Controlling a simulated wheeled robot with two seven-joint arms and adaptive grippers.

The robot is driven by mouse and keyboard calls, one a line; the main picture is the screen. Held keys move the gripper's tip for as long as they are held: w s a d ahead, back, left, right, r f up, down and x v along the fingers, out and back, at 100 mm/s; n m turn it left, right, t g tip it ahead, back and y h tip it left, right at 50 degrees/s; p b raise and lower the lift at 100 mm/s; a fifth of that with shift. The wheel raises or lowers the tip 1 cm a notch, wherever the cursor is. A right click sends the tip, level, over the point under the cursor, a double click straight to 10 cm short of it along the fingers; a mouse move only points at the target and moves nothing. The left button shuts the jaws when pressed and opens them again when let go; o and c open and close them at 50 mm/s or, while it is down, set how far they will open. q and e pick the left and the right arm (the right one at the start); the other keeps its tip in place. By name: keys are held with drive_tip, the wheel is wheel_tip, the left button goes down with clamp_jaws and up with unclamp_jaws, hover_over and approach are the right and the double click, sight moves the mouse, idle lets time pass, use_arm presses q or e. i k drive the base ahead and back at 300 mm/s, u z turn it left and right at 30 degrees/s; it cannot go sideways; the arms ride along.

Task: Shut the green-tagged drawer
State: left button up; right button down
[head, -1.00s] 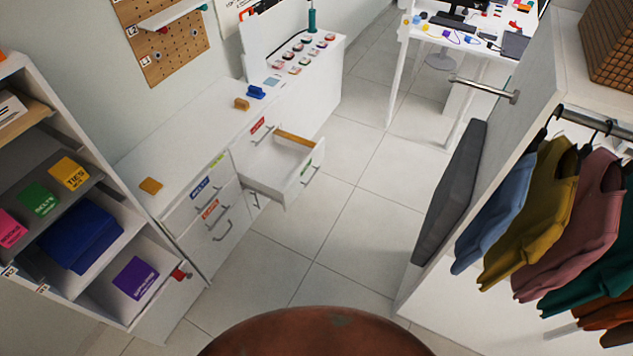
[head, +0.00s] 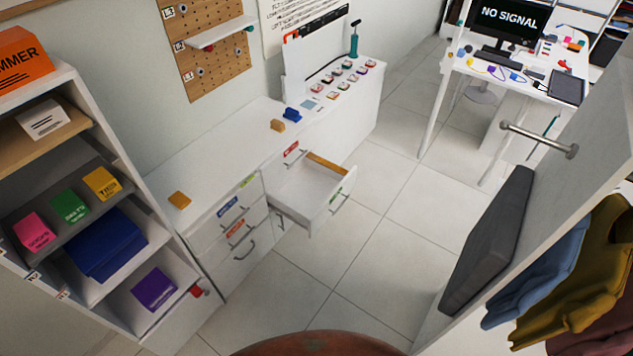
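The green-tagged drawer (head: 301,197) is white and stands pulled out from the white cabinet in the middle of the head view. Its green tag (head: 336,195) sits on its front panel, beside a metal bar handle (head: 341,205). The drawer's inside is visible and looks mostly bare, with a tan strip (head: 327,165) along its far side. Neither of my grippers shows in the head view, so their state cannot be seen.
The cabinet's other drawers (head: 244,250), with blue and orange tags, look shut. An open shelf unit (head: 120,160) stands at left. A dark grey panel (head: 489,240) and hanging clothes (head: 575,285) are at right. Tiled floor (head: 375,265) in front of the drawer is clear.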

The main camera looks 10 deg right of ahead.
sight(310, 193)
drive_tip(key=u, duration=0.05)
drive_tip(key=i, duration=1.05)
drive_tip(key=z, duration=0.5)
